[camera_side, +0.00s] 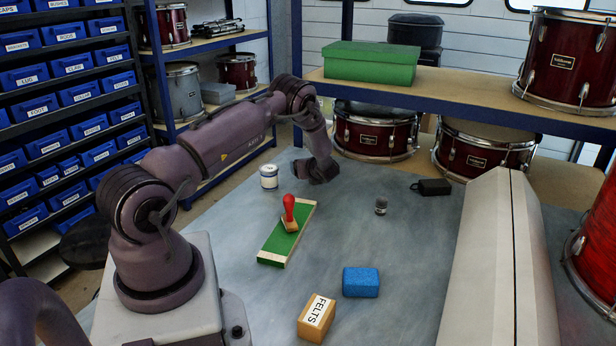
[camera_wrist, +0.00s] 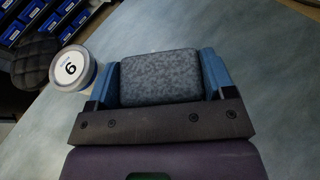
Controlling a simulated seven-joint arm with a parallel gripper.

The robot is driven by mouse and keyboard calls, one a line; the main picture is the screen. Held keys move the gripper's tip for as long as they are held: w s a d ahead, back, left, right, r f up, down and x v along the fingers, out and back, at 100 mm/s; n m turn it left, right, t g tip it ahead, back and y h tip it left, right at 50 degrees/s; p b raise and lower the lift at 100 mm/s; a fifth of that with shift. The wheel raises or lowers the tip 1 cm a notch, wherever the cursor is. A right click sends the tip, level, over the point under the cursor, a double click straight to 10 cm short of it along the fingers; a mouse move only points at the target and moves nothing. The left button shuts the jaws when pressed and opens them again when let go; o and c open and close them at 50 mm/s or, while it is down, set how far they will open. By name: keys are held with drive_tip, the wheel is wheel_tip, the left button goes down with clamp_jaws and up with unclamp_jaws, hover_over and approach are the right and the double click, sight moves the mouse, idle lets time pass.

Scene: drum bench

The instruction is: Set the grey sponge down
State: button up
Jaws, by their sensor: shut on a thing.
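The grey sponge (camera_wrist: 160,76) is speckled and sits between the two blue fingers of my gripper (camera_wrist: 162,70) in the wrist view. The fingers are shut on its left and right sides. In the side view my gripper (camera_side: 318,172) points down toward the far part of the grey bench top (camera_side: 345,225), right of a white tin. The sponge cannot be made out there. I cannot tell whether it touches the bench.
The white tin (camera_side: 268,177) stands close by; its lid marked 6 (camera_wrist: 70,68) shows in the wrist view. A red-handled stamp (camera_side: 290,216) stands on a green strip (camera_side: 272,247).

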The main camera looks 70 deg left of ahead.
drive_tip(key=shift+w+a+f, duration=0.2)
drive_tip(key=shift+a+f, duration=0.1)
drive_tip(key=shift+f, duration=1.6)
drive_tip(key=shift+f, duration=0.15)
drive_tip(key=o, duration=0.9)
drive_tip(key=shift+c, duration=0.2)
